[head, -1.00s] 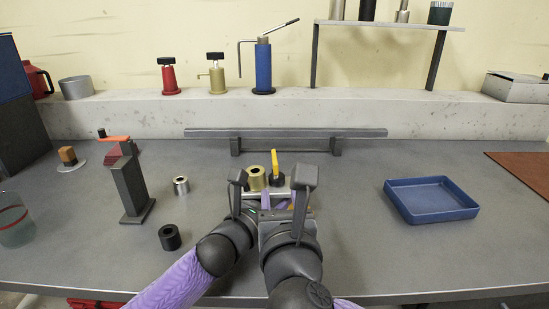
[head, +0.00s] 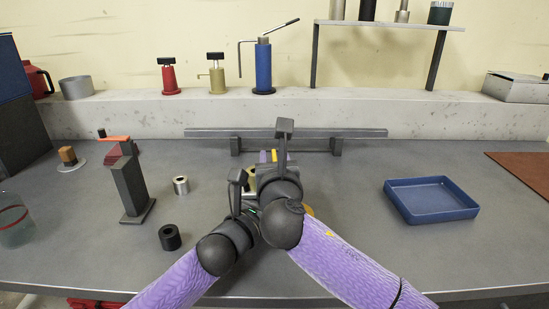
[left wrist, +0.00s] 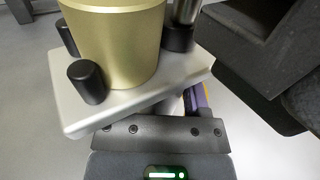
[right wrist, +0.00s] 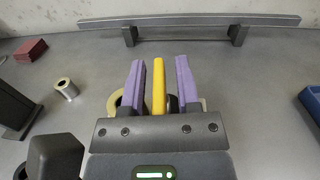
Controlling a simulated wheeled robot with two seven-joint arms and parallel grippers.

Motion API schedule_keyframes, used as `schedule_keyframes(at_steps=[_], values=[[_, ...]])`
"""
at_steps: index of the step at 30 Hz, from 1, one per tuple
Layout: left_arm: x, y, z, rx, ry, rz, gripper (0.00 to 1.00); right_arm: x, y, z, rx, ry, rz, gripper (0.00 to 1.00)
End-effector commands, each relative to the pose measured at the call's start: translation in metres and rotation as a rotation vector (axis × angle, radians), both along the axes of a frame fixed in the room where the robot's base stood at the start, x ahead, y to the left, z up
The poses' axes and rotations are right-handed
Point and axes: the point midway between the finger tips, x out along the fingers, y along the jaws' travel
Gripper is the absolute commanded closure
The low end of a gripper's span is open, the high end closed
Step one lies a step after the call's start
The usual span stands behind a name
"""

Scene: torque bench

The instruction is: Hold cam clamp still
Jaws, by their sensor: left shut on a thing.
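The cam clamp has a pale metal base plate (left wrist: 130,108), a brass cylinder (left wrist: 118,40), short black posts and a yellow lever (right wrist: 158,88). In the head view the lever (head: 274,156) stands up just behind my right gripper, which hides most of the clamp. My left gripper (left wrist: 192,98) is low at the plate's near edge and shut on the clamp; its fingers are mostly hidden. My right gripper (right wrist: 159,75) is open, with one purple finger on each side of the lever and a visible gap to both.
A steel bushing (head: 181,185), a black bushing (head: 170,237) and a dark crank stand (head: 130,185) are at left. A blue tray (head: 432,200) is at right. A grey rail (head: 300,133) runs behind the clamp. The bench between clamp and tray is clear.

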Motion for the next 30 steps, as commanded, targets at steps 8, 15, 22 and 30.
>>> schedule_keyframes(at_steps=[8,15,22,30], values=[[0.0001,-0.0002,0.0012,-0.001,-0.003,-0.001,1.00,-0.0002,-0.0001,-0.0001,0.000,0.000,0.000,1.00],[0.0001,0.0000,0.0012,-0.001,-0.003,0.000,1.00,-0.0003,0.0007,0.0000,0.002,-0.001,-0.036,1.00],[0.0002,0.0000,0.0012,0.000,-0.002,0.000,1.00,-0.0003,-0.0008,0.0002,0.002,-0.005,-0.090,1.00],[0.0002,-0.0001,0.0012,-0.001,-0.003,0.000,1.00,-0.0003,-0.0008,0.0001,0.002,-0.005,-0.089,0.51]])
